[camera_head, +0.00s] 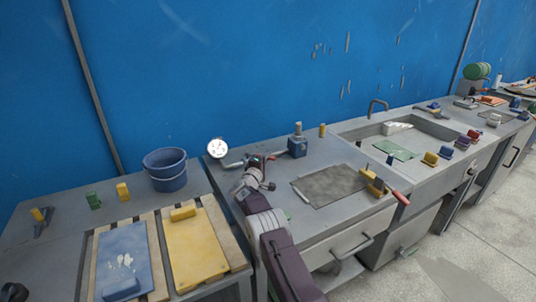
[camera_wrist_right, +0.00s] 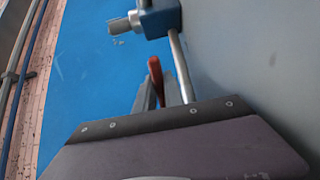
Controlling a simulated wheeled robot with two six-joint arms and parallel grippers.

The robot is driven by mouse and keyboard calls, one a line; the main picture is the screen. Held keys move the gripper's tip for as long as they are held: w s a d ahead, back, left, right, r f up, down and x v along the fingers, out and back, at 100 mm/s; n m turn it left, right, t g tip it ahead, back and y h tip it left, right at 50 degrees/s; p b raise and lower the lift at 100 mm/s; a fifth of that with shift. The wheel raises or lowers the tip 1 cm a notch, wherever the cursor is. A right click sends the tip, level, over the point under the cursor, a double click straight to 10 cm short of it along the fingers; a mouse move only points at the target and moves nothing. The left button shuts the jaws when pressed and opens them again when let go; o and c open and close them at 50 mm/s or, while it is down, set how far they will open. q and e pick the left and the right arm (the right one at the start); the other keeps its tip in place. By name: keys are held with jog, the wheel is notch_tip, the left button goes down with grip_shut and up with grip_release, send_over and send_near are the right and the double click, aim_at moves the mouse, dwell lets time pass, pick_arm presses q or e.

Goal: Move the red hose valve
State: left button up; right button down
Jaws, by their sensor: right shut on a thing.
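The hose valve has a red handle (camera_wrist_right: 155,70), seen in the right wrist view between the fingers of my right gripper (camera_wrist_right: 158,92). In the head view, my right gripper (camera_head: 262,168) is at the valve's pipe, between the round white gauge (camera_head: 217,148) and the blue block (camera_head: 297,147). It is shut on the red handle. Only a small part of the red shows in the head view, and my gripper hides most of the valve. In the right wrist view, a metal pipe (camera_wrist_right: 181,65) runs from the blue block (camera_wrist_right: 160,18) down beside the fingers. My left gripper is not in view.
A blue bucket (camera_head: 165,172) stands left of the gauge. Blue (camera_head: 122,250) and yellow (camera_head: 195,245) panels lie at the front left. A dark grey mat (camera_head: 330,185) lies right of my arm, and a sink (camera_head: 410,143) is beyond it. A blue wall (camera_head: 270,60) stands behind.

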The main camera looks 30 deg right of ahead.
jog(key=shift+s+a+m+g+h+b, duration=0.15)
jog(key=shift+a+m+g+h+b, duration=0.1)
jog(key=shift+m+g+h+b, duration=0.2)
jog(key=shift+s, duration=0.1)
jog(key=c, duration=1.7)
grip_release()
jog(key=shift+r, duration=0.1)
